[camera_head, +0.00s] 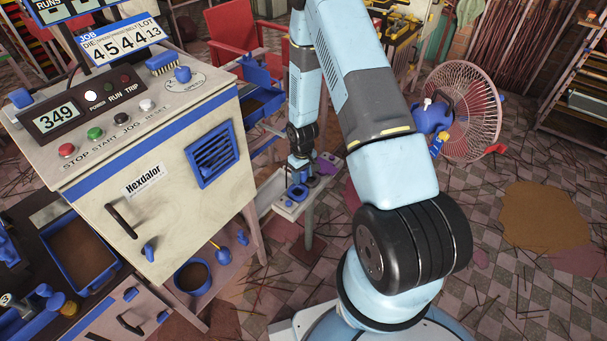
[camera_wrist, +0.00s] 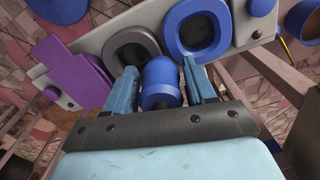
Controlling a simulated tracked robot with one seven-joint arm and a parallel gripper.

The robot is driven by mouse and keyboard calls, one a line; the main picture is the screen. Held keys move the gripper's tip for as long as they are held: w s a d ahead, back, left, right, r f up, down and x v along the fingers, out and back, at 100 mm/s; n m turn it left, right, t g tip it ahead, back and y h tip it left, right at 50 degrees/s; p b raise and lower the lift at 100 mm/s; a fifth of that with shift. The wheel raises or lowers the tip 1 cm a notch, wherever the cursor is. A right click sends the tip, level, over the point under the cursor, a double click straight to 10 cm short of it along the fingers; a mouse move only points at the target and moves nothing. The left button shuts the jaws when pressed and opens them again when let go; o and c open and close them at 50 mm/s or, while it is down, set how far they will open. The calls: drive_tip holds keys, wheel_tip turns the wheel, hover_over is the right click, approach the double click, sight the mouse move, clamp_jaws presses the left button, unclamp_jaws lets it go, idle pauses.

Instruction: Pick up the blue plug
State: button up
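The blue plug (camera_wrist: 160,82) is a rounded blue piece between the two fingers of my gripper (camera_wrist: 160,86) in the wrist view. The fingers stand on either side of it, with what looks like a narrow gap at each side. Its lower end is hidden by the dark gripper body. Just beyond it is a pale plate (camera_wrist: 88,43) with a grey-rimmed opening (camera_wrist: 113,48) and a blue-rimmed opening (camera_wrist: 172,37). In the head view my gripper (camera_head: 298,172) points down above this plate (camera_head: 289,210), too small to show the plug clearly.
A purple block (camera_wrist: 75,68) sits on the plate's left part in the wrist view. In the head view, the Hexdalor machine (camera_head: 150,190) stands close at left. A fan (camera_head: 462,110) stands at right. Thin sticks litter the checkered floor (camera_head: 480,270).

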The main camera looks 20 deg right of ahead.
drive_tip(key=c, duration=0.9)
drive_tip(key=shift+c, duration=0.2)
drive_tip(key=shift+r, duration=0.1)
